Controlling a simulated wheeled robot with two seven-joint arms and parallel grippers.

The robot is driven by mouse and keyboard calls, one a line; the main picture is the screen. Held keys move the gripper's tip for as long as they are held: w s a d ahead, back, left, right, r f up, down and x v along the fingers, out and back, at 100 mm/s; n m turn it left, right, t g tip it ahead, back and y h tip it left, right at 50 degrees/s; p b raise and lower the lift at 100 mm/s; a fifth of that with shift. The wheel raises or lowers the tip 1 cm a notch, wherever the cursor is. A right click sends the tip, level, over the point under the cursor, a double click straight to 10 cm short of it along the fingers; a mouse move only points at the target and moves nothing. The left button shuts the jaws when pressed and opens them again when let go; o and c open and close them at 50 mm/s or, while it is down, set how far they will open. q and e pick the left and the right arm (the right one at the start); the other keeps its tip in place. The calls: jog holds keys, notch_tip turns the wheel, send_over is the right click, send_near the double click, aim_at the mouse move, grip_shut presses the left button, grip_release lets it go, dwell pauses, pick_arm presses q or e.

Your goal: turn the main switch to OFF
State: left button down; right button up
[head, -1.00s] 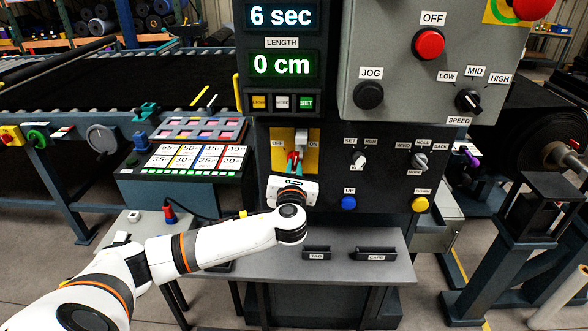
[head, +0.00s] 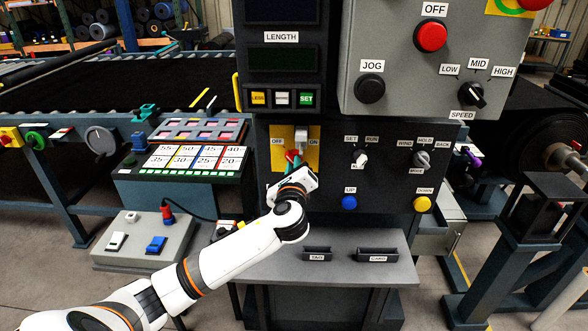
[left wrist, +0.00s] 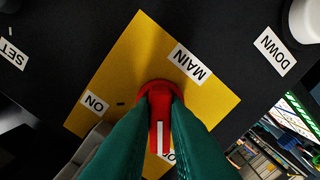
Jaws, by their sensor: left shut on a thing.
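The main switch is a red knob (left wrist: 160,97) on a yellow plate (head: 310,161) on the dark front panel. The plate carries OFF at left and ON at right in the head view. My left gripper (head: 292,160) is shut on the red knob, its green fingers on both sides. In the left wrist view the knob's white line points down to a label mostly hidden by the fingers, away from the ON label (left wrist: 95,103). The length display (head: 280,57) above is dark. My right gripper is not in view.
A grey piece (head: 301,135) sits on the plate above the knob. Selector knobs (head: 361,158), a blue button (head: 349,203) and a yellow button (head: 422,204) lie to the right. A grey shelf (head: 345,270) juts out below.

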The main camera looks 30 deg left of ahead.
pick_arm(q)
jog(key=shift+n, duration=0.5)
jog(key=shift+r, duration=0.1)
jog(key=c, duration=1.4)
grip_release()
jog(key=shift+c, duration=0.2)
jog(key=shift+s, duration=0.1)
jog(key=b+v, duration=0.3)
jog(key=v, duration=0.9)
jog(key=shift+a, duration=0.1)
